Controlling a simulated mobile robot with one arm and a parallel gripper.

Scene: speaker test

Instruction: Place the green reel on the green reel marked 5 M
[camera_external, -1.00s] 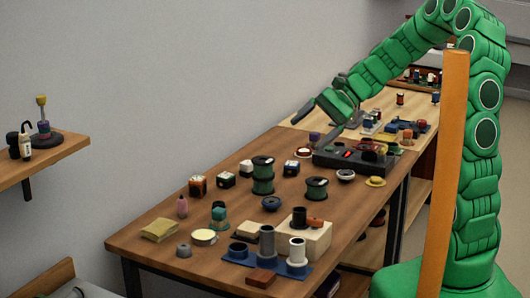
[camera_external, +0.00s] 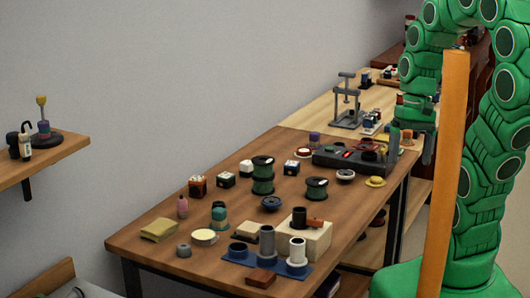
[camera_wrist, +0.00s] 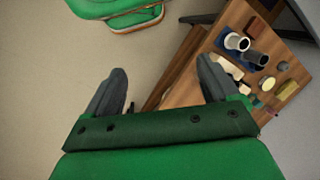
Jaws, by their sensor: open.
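In the external view a green reel (camera_external: 316,190) with dark flanges stands on the brown table. To its left is a taller green reel form (camera_external: 263,174), which looks like two reels stacked. No 5 M mark is readable on either. My gripper (camera_external: 411,148) is at the table's far right edge, beside the dark box and well apart from the reels. In the wrist view my gripper (camera_wrist: 162,70) has its two fingers wide apart with nothing between them. The reels cannot be made out in the wrist view.
A dark box (camera_external: 350,160) lies behind the reels. A grey press stand (camera_external: 347,122) is farther back. Tubes on a blue plate (camera_external: 297,270) are at the front.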

